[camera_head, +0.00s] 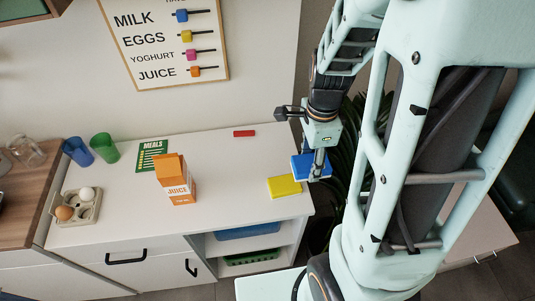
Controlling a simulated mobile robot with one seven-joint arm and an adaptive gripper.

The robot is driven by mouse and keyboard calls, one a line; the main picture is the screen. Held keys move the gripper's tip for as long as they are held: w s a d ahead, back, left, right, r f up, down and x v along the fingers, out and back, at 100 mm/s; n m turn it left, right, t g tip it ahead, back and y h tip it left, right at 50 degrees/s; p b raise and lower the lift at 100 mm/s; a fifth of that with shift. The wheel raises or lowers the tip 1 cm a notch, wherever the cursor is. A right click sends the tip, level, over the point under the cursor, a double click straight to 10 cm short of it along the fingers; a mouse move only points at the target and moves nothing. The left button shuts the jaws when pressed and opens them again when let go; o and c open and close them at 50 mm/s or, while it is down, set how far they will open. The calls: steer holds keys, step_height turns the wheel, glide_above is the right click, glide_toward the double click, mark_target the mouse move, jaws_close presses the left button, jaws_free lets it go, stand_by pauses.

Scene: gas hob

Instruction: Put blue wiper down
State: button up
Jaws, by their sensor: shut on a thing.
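The blue wiper (301,165) is a flat blue block held by my gripper (317,175) near the right end of the white counter (229,166). My gripper is shut on it, and the fingers hide part of its right side. The wiper appears above or beside the counter's right edge; I cannot tell the exact height. A flat yellow block (284,186) lies on the counter just below and left of the wiper in the picture.
An orange juice carton (177,184) stands mid-counter. A green meals card (152,156), a small red block (244,134), blue (77,151) and green (104,148) cups, and an egg tray (65,219) are also there. A plant (351,150) stands behind my arm. Counter between carton and red block is clear.

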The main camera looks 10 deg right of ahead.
steer(key=shift+w+a+f, duration=0.1)
steer(key=shift+w+a, duration=0.35)
steer(key=shift+w, duration=0.15)
steer(key=w+a+f, duration=0.3)
steer(key=w+f, duration=0.1)
steer(key=w, duration=0.4)
steer(key=p, duration=0.1)
glide_above(277, 160)
steer(key=s, duration=0.1)
steer(key=f, duration=0.4)
steer(key=shift+d+f, duration=0.15)
steer(key=shift+d, duration=0.05)
steer(key=shift+w+a+f, duration=0.25)
steer(key=shift+w+f, duration=0.25)
steer(key=shift+f, duration=0.25)
steer(key=shift+f+p, duration=0.3)
steer(key=shift+f, duration=1.2)
steer(key=shift+f, duration=0.2)
steer(key=o, duration=1.1)
